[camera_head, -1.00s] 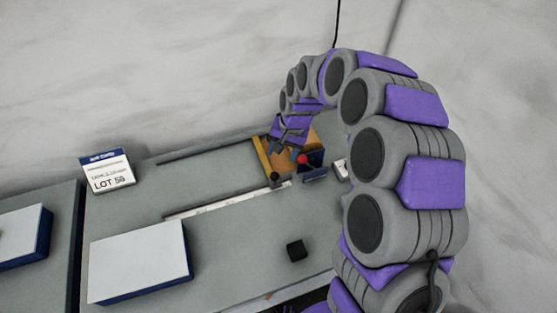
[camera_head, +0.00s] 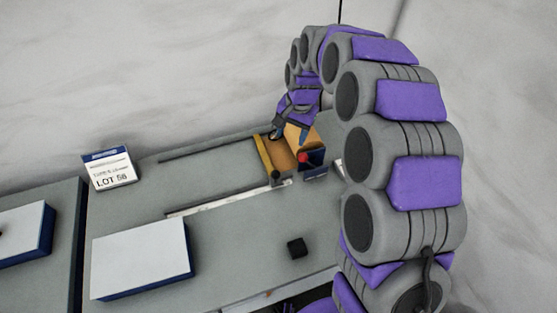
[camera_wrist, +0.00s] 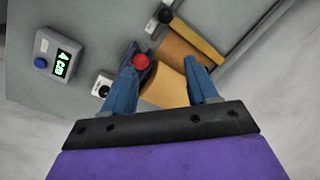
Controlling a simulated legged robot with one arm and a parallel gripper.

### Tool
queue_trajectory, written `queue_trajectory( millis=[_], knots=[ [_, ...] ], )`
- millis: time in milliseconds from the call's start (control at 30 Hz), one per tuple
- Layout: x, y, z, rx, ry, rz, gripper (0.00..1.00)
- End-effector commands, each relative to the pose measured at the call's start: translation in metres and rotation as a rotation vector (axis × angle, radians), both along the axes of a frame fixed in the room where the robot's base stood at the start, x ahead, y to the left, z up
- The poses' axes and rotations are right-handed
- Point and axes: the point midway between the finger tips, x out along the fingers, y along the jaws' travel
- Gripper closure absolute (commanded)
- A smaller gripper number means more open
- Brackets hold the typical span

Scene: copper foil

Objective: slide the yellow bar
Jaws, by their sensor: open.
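The yellow bar (camera_head: 262,158) stands along the left side of a copper-coloured sheet (camera_head: 281,153) on the grey bench. A black knob (camera_head: 275,176) is at its near end. In the wrist view the yellow bar (camera_wrist: 200,42) runs diagonally at upper right, beyond the fingertips, with the black knob (camera_wrist: 165,15) at its upper end. My gripper (camera_head: 288,138) is over the copper piece, near the bar's far end. In the wrist view its blue fingers (camera_wrist: 163,62) are apart, with a copper roll (camera_wrist: 165,85) showing between them. Contact with the roll cannot be told.
A red knob (camera_head: 303,158) on a blue block is right of the sheet. A display box reading 4 cm (camera_wrist: 58,55) lies at left in the wrist view. A white ruler strip (camera_head: 225,200), black cube (camera_head: 297,248), white-topped block (camera_head: 140,258) and LOT 58 sign (camera_head: 109,170) are on the bench.

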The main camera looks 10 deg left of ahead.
Motion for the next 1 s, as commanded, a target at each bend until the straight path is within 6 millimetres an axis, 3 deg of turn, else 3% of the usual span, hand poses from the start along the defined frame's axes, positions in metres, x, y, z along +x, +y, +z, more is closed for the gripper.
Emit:
queue_trajectory(
  millis=[133,333,633,867,1000],
  knots=[
    [0.021,0.002,0.005,-0.079,0.029,-0.188,0.42],
    [0.028,0.024,0.006,-0.169,0.075,-0.401,0.42],
    [0.013,0.062,-0.002,-0.264,0.131,-0.579,0.42],
    [0.007,0.066,-0.010,-0.281,0.143,-0.605,0.42],
    [0.004,0.064,-0.027,-0.283,0.144,-0.606,0.42]
  ],
)
